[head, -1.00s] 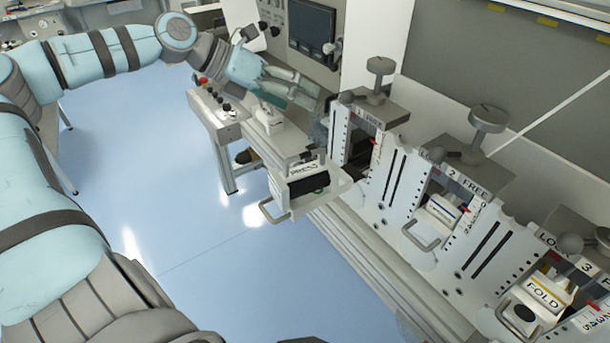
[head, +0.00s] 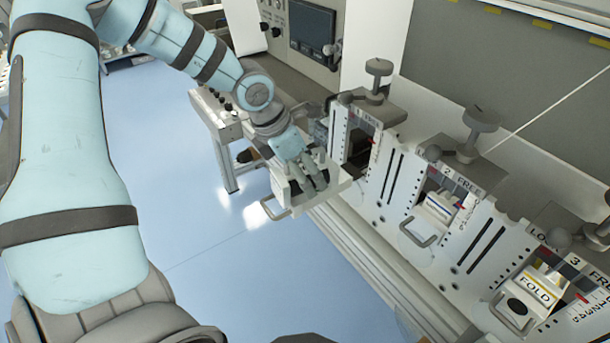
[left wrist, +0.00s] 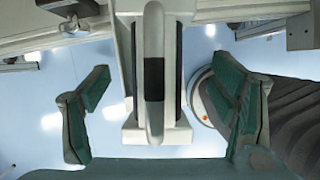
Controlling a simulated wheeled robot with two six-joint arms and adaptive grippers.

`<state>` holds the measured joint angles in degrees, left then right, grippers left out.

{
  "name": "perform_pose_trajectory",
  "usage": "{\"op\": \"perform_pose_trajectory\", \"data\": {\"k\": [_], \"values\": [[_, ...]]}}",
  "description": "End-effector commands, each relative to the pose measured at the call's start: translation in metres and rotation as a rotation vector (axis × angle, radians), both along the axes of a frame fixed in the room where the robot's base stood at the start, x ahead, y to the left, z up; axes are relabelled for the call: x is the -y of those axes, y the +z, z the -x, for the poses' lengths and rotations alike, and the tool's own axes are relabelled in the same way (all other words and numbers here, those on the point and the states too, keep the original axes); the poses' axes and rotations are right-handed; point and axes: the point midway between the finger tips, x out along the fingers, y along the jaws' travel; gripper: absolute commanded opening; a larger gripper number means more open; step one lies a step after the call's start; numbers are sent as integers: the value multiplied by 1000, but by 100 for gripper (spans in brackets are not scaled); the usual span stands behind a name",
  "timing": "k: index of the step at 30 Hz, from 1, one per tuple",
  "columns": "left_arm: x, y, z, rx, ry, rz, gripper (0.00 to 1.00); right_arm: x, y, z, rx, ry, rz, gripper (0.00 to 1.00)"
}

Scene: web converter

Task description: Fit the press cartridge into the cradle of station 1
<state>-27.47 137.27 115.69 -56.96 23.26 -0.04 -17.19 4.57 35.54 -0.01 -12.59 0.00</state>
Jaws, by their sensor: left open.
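The press cartridge (head: 326,197) is a white block with a front loop handle, standing in front of station 1 at the table's left end. My left gripper (head: 311,183) is over it and hides its label and dark middle. In the left wrist view the cartridge (left wrist: 125,60) shows from above, its grey bar with a dark grip band running between my open fingers (left wrist: 160,100). Gaps remain on both sides of the bar. The cradle of station 1 (head: 359,152) is a dark, empty-looking opening under a clamp knob, with a FREE label. My right gripper is out of view.
Station 2 (head: 440,207) and station 3 (head: 535,290) hold white cartridges with loop handles, the latter marked FOLD. Slotted white upright plates stand between stations. A control box (head: 222,122) stands behind on the left. Blue floor lies open left of the table.

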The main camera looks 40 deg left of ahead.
Motion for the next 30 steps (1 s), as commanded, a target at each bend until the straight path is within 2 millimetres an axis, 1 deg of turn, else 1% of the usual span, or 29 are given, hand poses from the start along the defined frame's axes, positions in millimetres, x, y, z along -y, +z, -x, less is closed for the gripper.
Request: {"op": "perform_pose_trajectory", "data": {"k": [5, 8, 18, 26, 29, 30], "values": [[0, -1, -1, 1, 1, 1, 78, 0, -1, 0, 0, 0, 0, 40], [0, -1, 0, 1, 1, 1, 64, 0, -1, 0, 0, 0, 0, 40], [0, -1, -1, 2, 1, 1, 10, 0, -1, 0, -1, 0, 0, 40], [0, 1, -1, 3, 1, 1, 9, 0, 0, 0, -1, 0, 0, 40], [0, 8, -1, 5, 2, -1, 9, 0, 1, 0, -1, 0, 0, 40], [0, 13, -2, 4, 3, 0, 9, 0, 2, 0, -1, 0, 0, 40]]}}
